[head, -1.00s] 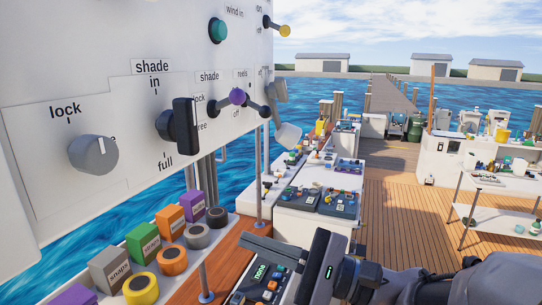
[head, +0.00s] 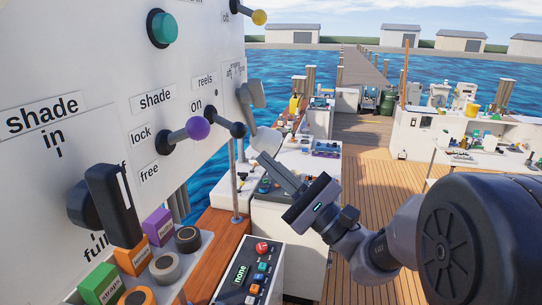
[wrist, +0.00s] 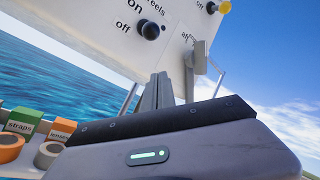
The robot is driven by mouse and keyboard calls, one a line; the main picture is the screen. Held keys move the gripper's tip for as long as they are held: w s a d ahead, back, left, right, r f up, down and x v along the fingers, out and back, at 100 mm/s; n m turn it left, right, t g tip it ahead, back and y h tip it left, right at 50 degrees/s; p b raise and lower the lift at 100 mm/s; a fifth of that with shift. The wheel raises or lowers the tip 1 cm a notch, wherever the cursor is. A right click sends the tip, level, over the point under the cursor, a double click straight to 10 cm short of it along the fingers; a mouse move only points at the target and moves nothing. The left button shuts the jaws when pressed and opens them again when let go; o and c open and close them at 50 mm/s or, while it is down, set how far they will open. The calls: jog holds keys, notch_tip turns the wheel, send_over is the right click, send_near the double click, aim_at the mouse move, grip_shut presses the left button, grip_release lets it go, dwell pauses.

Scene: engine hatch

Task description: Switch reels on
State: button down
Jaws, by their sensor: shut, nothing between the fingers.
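The reels switch (head: 238,130) is a short dark lever with a black ball end on the white panel, under the "reels" label. In the head view it sticks out to the right and slightly down from its base; "on" is printed above left. In the wrist view its black ball (wrist: 150,30) sits beside the word "off", below "on". I cannot tell its exact setting. My gripper (head: 264,158) is shut and empty, its fingertips below and right of the ball, apart from it. The fingers (wrist: 158,90) point up toward the panel in the wrist view.
The purple-ball shade lever (head: 198,128) stands just left of the reels switch. A grey paddle-like lever (head: 262,125) is close by on the right. A black shade knob (head: 112,205) is farther left. A control box reading "none" (head: 248,275) stands below.

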aim_at(230, 126)
jog(key=a+r+p, duration=0.3)
jog(key=a+r, duration=0.1)
jog(key=r, duration=0.1)
dwell(0.4)
jog(key=shift+s+r+p, duration=0.1)
jog(key=shift+r+p, duration=0.1)
jog(key=shift+p, duration=0.1)
